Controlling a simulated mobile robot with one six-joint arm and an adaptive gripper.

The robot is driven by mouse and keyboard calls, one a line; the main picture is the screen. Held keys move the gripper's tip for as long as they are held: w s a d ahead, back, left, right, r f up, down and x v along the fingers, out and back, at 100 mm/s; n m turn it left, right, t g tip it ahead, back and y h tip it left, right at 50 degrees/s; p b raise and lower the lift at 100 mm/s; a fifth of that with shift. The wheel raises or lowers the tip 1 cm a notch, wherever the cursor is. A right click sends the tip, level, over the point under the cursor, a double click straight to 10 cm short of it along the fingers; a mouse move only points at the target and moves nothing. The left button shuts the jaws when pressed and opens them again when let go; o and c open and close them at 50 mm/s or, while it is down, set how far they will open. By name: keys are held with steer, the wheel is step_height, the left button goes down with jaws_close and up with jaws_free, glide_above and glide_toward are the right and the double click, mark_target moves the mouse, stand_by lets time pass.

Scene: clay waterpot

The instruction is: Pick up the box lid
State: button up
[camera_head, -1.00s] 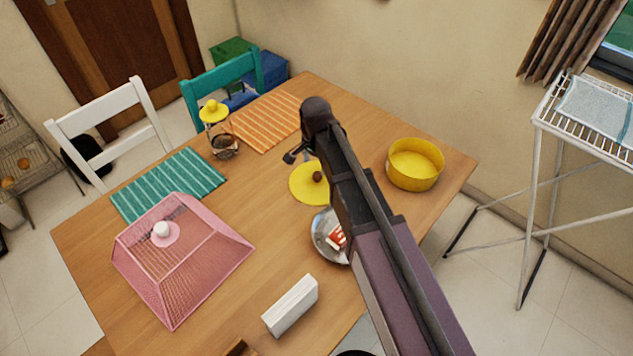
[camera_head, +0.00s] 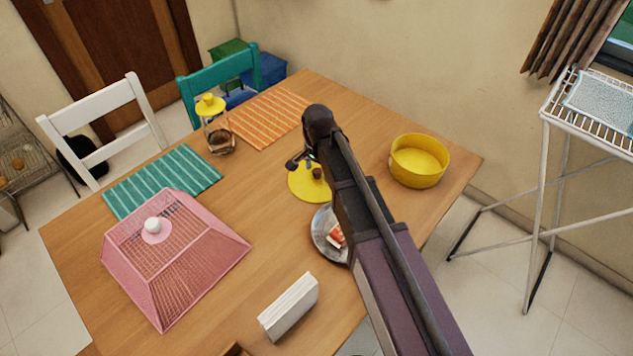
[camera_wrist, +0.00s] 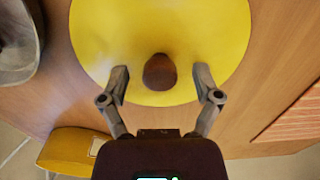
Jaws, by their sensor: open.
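The box lid is a flat yellow disc with a brown round knob, lying on the wooden table. In the head view the yellow lid (camera_head: 308,190) is partly hidden by my arm. In the wrist view the lid (camera_wrist: 205,35) fills the upper middle, with its brown knob (camera_wrist: 159,72) near the centre. My gripper (camera_wrist: 161,78) is open and empty, its two fingertips on either side of the knob with gaps to it. In the head view my gripper (camera_head: 304,160) shows only in part at the lid. The round yellow box (camera_head: 418,162) stands uncovered to the right.
A metal plate (camera_head: 325,238) with food lies close to the lid, partly behind my arm. A pink mesh cover (camera_head: 190,275), a white napkin block (camera_head: 288,306) and a yellow-topped jar (camera_head: 220,140) stand on the table (camera_head: 270,220). Striped mats lie at the back left.

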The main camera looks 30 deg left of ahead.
steer(key=shift+f, duration=0.15)
stand_by(0.5)
jaws_close()
